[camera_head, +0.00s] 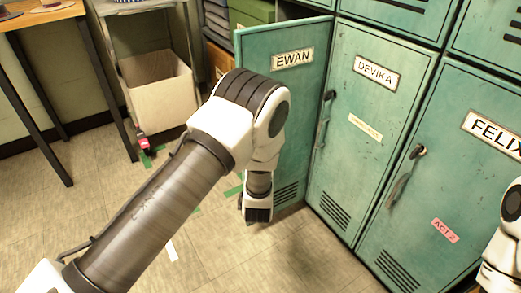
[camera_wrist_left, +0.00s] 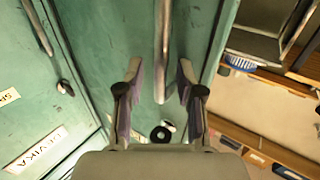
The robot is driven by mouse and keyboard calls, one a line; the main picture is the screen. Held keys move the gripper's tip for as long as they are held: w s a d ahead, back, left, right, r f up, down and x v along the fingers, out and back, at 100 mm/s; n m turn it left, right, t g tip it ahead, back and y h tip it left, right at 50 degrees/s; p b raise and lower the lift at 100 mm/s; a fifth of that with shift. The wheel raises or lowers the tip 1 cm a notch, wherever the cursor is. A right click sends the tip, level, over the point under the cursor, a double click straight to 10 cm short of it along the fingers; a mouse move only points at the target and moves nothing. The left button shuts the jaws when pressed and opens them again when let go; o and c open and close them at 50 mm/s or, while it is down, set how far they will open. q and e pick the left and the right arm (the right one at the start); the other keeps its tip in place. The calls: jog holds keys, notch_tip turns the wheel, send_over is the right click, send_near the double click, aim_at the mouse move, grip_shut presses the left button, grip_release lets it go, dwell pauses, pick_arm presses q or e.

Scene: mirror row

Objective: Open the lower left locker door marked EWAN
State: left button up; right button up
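The green EWAN door (camera_head: 305,90) stands swung out from the locker row, its free edge on the left and its front facing me. In the left wrist view, its long metal handle (camera_wrist_left: 163,40) runs between the fingertips of my left gripper (camera_wrist_left: 160,82). The fingers are open, one on each side, with visible gaps to the handle. The handle's round black mount (camera_wrist_left: 162,133) shows near the gripper body. In the head view my left arm covers part of the door and its handle, and the fingers are hidden.
The closed DEVIKA door (camera_head: 365,125) adjoins on the right, then the FELIX door (camera_head: 450,180) with its protruding handle. A pale open box (camera_head: 160,95) stands to the left, with a red object (camera_head: 142,143) beside it. Floor (camera_head: 210,265) in front is mostly clear.

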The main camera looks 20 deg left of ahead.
pick_arm(q)
jog(key=v, duration=0.7)
jog(key=shift+s, duration=0.25)
jog(key=shift+d, duration=0.1)
